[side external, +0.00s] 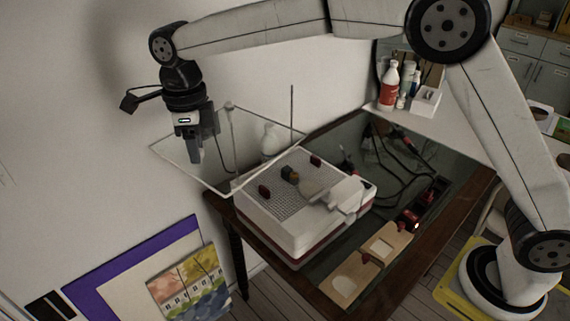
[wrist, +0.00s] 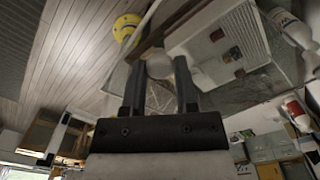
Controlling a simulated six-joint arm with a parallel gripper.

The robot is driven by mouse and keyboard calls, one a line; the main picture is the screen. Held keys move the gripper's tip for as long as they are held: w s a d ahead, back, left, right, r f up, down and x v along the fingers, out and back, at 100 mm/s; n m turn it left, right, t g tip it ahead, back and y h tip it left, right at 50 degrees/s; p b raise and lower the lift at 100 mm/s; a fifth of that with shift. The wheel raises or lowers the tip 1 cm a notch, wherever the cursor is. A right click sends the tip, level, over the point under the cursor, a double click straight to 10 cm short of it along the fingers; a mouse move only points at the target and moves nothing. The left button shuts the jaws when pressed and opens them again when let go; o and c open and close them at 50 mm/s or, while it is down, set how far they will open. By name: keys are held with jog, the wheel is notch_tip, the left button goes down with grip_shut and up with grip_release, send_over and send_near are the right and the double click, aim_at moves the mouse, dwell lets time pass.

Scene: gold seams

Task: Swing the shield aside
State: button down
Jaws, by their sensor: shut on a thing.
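The shield (side external: 248,152) is a clear, thin-edged panel in the side view. It hangs over the left and back of the white box (side external: 290,235), which has a perforated top. My gripper (side external: 197,158) points down at the panel's left part and is shut on the shield. In the wrist view, my gripper (wrist: 158,68) has its two dark fingers apart, with a pale round shape between them. I cannot tell whether that shape is part of the shield or behind it. The exact contact is hard to see through the clear panel.
A wooden board with cut-outs (side external: 345,288) lies at the front. A thin upright rod (side external: 292,112) stands behind the shield. Bottles (side external: 389,90) stand at the back right.

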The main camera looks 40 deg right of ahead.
aim_at(184, 161)
jog(key=shift+w+a+r+m, duration=0.1)
jog(key=shift+w+a+m, duration=0.75)
jog(key=shift+w, duration=0.35)
jog(key=shift+c, duration=1.9)
grip_release()
notch_tip(184, 161, up, 8)
